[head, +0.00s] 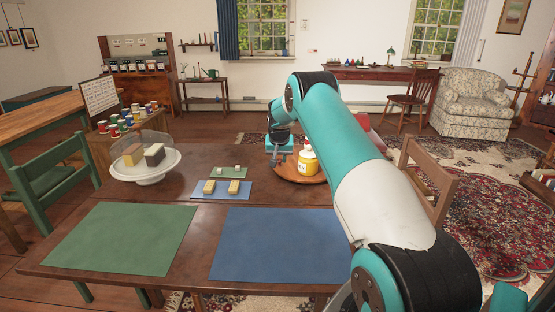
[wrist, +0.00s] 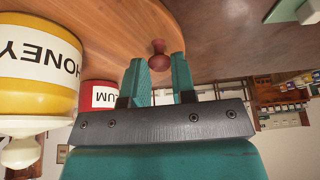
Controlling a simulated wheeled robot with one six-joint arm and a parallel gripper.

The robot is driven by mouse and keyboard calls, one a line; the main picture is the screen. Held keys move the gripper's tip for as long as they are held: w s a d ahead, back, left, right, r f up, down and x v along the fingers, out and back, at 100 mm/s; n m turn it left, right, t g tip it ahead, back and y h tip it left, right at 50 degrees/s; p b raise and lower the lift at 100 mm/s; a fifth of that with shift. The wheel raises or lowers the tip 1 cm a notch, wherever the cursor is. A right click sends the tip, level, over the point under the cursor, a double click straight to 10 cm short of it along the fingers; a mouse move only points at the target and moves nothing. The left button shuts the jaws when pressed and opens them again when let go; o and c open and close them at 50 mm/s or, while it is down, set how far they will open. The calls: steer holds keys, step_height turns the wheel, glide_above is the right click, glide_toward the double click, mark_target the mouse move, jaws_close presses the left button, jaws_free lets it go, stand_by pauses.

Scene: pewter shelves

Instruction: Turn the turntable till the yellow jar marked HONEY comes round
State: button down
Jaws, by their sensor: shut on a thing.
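The wooden turntable (head: 290,174) stands at the far right of the table, partly hidden by my arm. It also shows in the wrist view (wrist: 120,22). The yellow jar marked HONEY (wrist: 38,62) stands on it, large at the left of the wrist view. In the head view the yellow jar (head: 308,162) is at the front right of the turntable. A red jar with a label ending in LUM (wrist: 98,95) is partly hidden behind my gripper. My gripper (wrist: 158,66) is shut on a small dark red knob (wrist: 158,47) at the turntable's rim.
A domed white cake stand (head: 146,174) holds two blocks at the left. Green (head: 120,238) and blue (head: 275,245) mats lie in front, and smaller mats with blocks lie behind them. A wooden chair (head: 425,180) stands right of the turntable.

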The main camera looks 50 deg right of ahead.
steer(key=shift+w+d, duration=0.1)
steer(key=shift+d, duration=0.05)
stand_by(0.3)
steer(key=c, duration=0.9)
jaws_free()
steer(key=shift+c, duration=0.2)
steer(key=v, duration=1.7)
steer(key=shift+a+r, duration=0.15)
steer(key=shift+a, duration=0.15)
